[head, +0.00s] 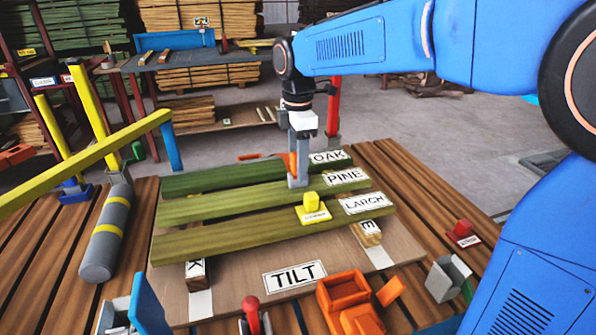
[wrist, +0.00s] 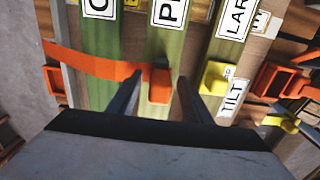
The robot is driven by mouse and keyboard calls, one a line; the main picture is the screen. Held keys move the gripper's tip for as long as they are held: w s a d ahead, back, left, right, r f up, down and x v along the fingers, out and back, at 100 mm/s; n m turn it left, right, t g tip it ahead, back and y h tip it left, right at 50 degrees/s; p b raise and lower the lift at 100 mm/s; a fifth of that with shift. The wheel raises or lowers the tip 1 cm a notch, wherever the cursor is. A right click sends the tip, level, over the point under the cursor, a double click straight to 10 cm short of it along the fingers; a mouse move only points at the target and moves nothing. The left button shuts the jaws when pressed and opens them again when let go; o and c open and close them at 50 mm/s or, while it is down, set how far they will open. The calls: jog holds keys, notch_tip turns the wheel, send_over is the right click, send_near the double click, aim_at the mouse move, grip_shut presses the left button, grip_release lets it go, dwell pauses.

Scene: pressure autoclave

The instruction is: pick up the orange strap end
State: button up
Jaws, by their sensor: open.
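The orange strap (wrist: 100,64) runs from the left across the OAK board (wrist: 99,40) in the wrist view. Its thick orange end (wrist: 159,86) lies over the green PINE board (wrist: 166,45). My gripper (wrist: 160,77) is open, with one finger on each side of the strap end in the picture. I cannot tell the height gap between them. In the head view my gripper (head: 298,183) points down over the boards. Orange strap parts (head: 250,156) show to its left, and the gripper hides the strap end in part.
A yellow block (head: 312,208) stands on the LARCH board (head: 255,227), close in front of my gripper. A grey cylinder (head: 107,235) and yellow bars (head: 88,165) are at left. A TILT sign (head: 294,276), an orange holder (head: 345,292) and a red knob (head: 251,304) are in front.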

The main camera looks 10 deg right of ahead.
grip_shut()
jog(key=shift+r, duration=0.1)
